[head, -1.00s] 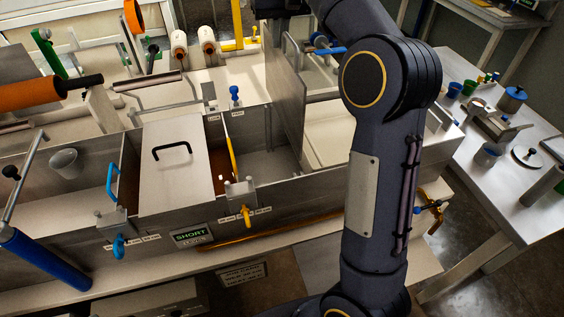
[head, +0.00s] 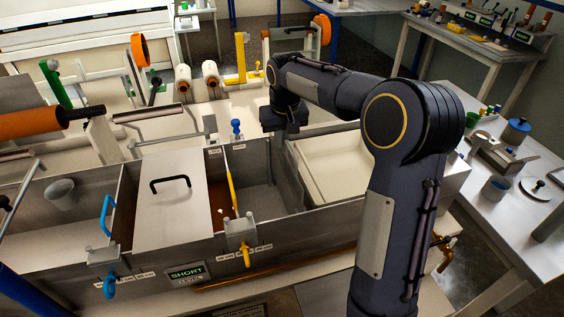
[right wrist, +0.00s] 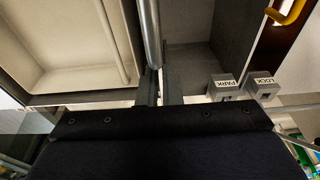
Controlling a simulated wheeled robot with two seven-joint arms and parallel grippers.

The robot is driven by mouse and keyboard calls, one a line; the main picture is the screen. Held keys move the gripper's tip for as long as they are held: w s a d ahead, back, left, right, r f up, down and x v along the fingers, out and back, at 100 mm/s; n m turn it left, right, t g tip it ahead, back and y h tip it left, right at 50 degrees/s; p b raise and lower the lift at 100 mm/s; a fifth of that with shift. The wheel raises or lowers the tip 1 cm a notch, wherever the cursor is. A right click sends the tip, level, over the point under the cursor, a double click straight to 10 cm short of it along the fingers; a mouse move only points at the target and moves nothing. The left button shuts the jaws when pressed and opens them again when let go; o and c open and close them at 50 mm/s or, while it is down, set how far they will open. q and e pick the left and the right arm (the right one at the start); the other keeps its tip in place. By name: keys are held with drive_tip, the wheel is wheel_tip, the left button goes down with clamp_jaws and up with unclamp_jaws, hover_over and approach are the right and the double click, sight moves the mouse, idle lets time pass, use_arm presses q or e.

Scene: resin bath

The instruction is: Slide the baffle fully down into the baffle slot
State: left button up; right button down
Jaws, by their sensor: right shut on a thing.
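The baffle (head: 287,172) is a grey upright metal panel between the grey-floored bath compartment and the cream-lined one. In the head view its upper edge is close to the bath's rim. The baffle slot is hidden, so I cannot tell whether the lower edge is seated. My left gripper is not in view.
A lid with a black handle (head: 175,215) covers a compartment on the left. PARK (right wrist: 223,84) and LOCK (right wrist: 264,80) blocks sit near the fingers. The cream compartment (head: 335,165) is empty.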

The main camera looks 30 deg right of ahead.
sight(293, 152)
wheel_tip(293, 152, down, 8)
drive_tip(key=shift+f+p, duration=0.15)
drive_tip(key=shift+p, duration=0.25)
drive_tip(key=shift+f, duration=0.1)
drive_tip(key=c, duration=1.6)
unclamp_jaws()
